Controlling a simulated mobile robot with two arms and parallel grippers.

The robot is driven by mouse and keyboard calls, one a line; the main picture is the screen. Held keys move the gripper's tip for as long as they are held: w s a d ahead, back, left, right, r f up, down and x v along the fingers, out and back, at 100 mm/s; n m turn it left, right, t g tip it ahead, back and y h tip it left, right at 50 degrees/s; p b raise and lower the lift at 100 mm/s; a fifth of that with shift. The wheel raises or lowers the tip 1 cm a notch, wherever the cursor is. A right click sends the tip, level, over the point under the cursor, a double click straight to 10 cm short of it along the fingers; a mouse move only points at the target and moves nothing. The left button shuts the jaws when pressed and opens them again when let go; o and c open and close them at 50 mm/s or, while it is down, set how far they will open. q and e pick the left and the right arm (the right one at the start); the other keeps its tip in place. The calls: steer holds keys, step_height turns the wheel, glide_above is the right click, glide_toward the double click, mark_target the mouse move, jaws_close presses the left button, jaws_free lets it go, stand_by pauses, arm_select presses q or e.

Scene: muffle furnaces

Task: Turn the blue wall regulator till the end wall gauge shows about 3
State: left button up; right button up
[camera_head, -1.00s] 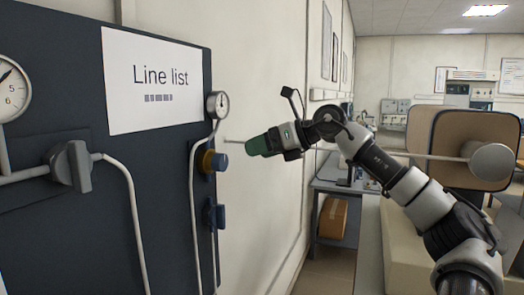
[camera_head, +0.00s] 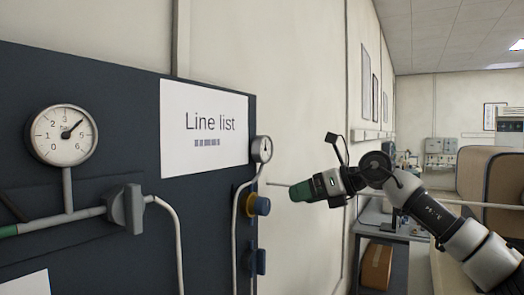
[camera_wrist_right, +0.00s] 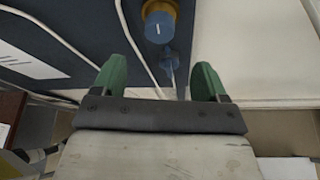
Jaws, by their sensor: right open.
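The blue regulator knob (camera_head: 260,206) with its yellow collar (camera_head: 249,203) sits on the right edge of the dark panel, below a small gauge (camera_head: 262,149). That gauge is too small to read. In the right wrist view the knob (camera_wrist_right: 159,28) shows a white mark and lies beyond the fingertips. My right gripper (camera_head: 300,192) is to the right of the knob in the head view, apart from it. Its green fingers (camera_wrist_right: 158,82) are open with nothing between them. A larger gauge (camera_head: 62,135) on the left of the panel has its needle pointing up and right, between 3 and 6. My left gripper is not in view.
A grey valve handle (camera_head: 126,208) and pipes are on the dark panel (camera_head: 110,90), with a "Line list" sheet (camera_head: 204,125) above.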

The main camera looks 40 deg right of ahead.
mark_target(268, 204)
steer(key=shift+f, duration=0.1)
steer(key=w+f+m+t, duration=0.1)
steer(key=w+a+f+m+t+p, duration=0.1)
steer(key=w+m+t, duration=0.1)
steer(key=w+a+f+m+t+p, duration=0.1)
steer(key=m, duration=0.1)
steer(key=shift+w+a+f+t, duration=0.2)
steer(key=shift+w+t, duration=0.15)
steer(key=shift+t, duration=0.05)
steer(key=shift+w+a+r+p, duration=0.1)
steer(key=shift+w+p, duration=0.25)
steer(key=shift+p, duration=0.1)
steer(key=w+p, duration=0.2)
steer(key=w, duration=0.1)
steer(key=shift+a+m+p, duration=0.3)
steer(key=shift+a+p, duration=0.05)
steer(key=shift+p, duration=0.05)
steer(key=shift+w+a+f+p, duration=0.15)
steer(key=shift+w+p, duration=0.05)
steer(key=shift+w, duration=0.15)
steer(key=shift+w+a+f+p, duration=0.15)
steer(key=shift+w+p, duration=0.05)
steer(key=shift+w, duration=0.15)
